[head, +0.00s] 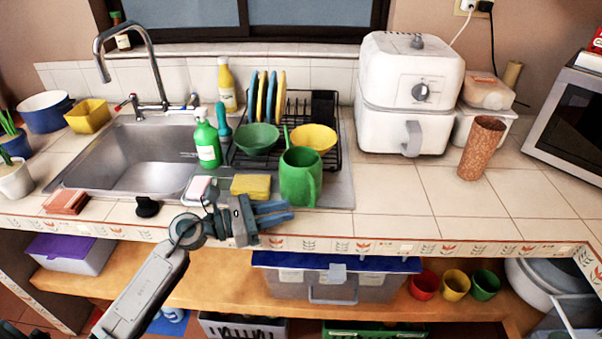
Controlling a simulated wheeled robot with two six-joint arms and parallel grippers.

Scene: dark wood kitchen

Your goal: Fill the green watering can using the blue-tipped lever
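The green watering can (300,180) stands upright at the counter's front, right of the sink, by the dish rack. The tap (103,58) arches over the left part of the steel sink (140,160). Its blue-tipped lever (192,101) is on the right of the tap base, and its red-tipped lever (124,104) is on the left. My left gripper (282,213) is in front of the counter edge, just below and left of the can, pointing right. Its dark fingers look close together, and I see nothing held; their gap is unclear. My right gripper is not in view.
A yellow sponge (251,186), green soap bottle (207,143) and black dish rack (333,108) with bowls and plates crowd the space around the can. A white air fryer (408,95) stands right. Shelves with bins lie below.

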